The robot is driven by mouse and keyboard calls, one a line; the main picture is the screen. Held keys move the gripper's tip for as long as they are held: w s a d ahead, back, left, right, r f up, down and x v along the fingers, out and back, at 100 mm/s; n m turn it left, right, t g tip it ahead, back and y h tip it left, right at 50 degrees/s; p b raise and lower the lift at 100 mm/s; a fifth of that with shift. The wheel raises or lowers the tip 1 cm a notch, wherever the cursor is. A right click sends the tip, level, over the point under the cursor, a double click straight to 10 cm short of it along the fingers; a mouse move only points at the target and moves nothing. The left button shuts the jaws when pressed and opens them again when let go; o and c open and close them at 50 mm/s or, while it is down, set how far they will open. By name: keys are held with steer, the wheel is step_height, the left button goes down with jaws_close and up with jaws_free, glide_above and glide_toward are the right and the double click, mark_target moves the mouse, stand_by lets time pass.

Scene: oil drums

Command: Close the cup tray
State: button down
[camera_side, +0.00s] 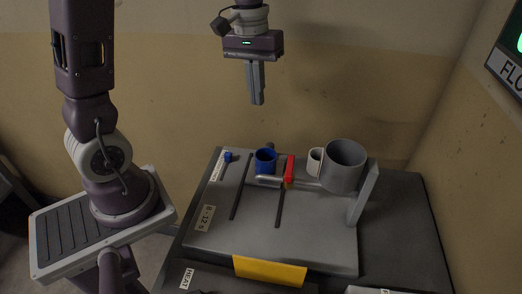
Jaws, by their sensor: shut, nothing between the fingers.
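My gripper (257,101) hangs shut and empty, pointing down in the air well above the grey unit, near the back wall. The grey unit (230,232) has a flat top with two dark slots. A small blue cup (265,162) sits toward the back of this top, below my gripper in the picture. A large grey cup-shaped part (344,168) stands at its right, beside an upright grey plate (363,192). A yellow strip (270,270) marks the front edge. I cannot tell which part is the cup tray or how far open it is.
A red piece (290,168) and a light grey rod (269,181) lie near the blue cup. A smaller light cup-like part (315,160) touches or nearly touches the large grey one. A dark table surface (405,235) is clear at the right. Walls close off the back and right.

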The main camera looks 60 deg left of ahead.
steer(key=w+a+f+n+g, duration=0.25)
steer(key=w+a+f, duration=0.2)
steer(key=f, duration=0.55)
steer(key=shift+t+h, duration=0.25)
steer(key=shift+h, duration=0.15)
steer(key=x, duration=0.9)
steer(key=shift+s+a+f, duration=0.2)
steer(key=shift+s, duration=0.1)
steer(key=s+d, duration=0.7)
steer(key=shift+s+d, duration=0.4)
steer(key=v, duration=1)
step_height(320, 180, up, 11)
steer(key=m+t+y, duration=0.1)
steer(key=m+t, duration=0.3)
glide_above(248, 189)
steer(key=s, duration=0.2)
steer(key=s+d+r+m+t+y, duration=0.1)
steer(key=s+d+r+m+t, duration=0.1)
steer(key=s, duration=0.7)
step_height(248, 189, up, 2)
steer(key=m+t, duration=0.1)
steer(key=m, duration=0.2)
steer(key=shift+r+t, duration=0.2)
steer(key=shift+t, duration=0.1)
